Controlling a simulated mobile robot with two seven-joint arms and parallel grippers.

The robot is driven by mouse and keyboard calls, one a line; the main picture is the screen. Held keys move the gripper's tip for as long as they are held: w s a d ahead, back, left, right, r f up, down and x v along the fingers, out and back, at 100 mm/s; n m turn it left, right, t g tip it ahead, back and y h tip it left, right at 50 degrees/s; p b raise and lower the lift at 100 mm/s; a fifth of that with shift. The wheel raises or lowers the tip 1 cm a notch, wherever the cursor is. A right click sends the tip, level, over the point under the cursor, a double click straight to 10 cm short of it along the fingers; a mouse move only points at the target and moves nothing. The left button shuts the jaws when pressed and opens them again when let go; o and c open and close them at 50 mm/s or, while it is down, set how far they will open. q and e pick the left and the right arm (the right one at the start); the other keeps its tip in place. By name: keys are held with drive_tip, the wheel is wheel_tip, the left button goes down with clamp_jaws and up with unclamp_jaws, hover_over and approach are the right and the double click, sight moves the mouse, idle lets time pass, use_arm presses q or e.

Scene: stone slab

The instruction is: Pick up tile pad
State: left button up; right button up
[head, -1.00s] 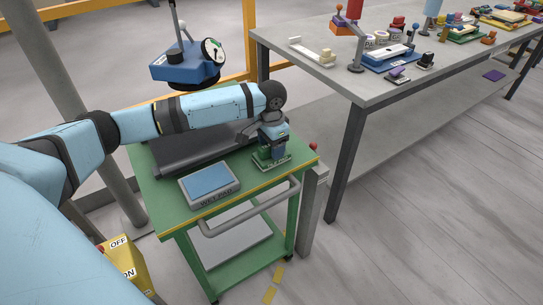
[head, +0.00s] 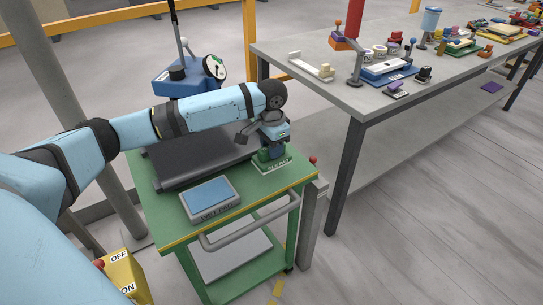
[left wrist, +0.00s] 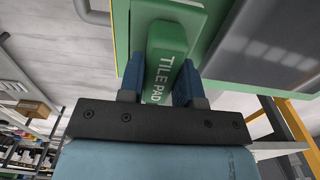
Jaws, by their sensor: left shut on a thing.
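The tile pad (left wrist: 165,58) is a green block with white "TILE PAD" lettering, seen close up in the left wrist view. My left gripper (left wrist: 160,80) is shut on it, with one blue finger on each side. In the head view my left gripper (head: 273,146) points down over the right part of the green cart top. The pad is partly hidden there by the gripper, above a small green holder (head: 273,166) labelled for the tile pad. I cannot tell whether the pad touches the holder. My right gripper is not in view.
A wet pad (head: 211,195) with a blue top lies on the green cart (head: 180,229), left of the holder. A dark tray (head: 185,168) lies behind it. A grey bench (head: 330,92) with several tools stands to the right. A blue device (head: 180,82) stands behind the arm.

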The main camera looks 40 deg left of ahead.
use_arm(q)
wheel_tip(320, 180, up, 15)
drive_tip(key=p, duration=0.2)
drive_tip(key=shift+r, duration=0.2)
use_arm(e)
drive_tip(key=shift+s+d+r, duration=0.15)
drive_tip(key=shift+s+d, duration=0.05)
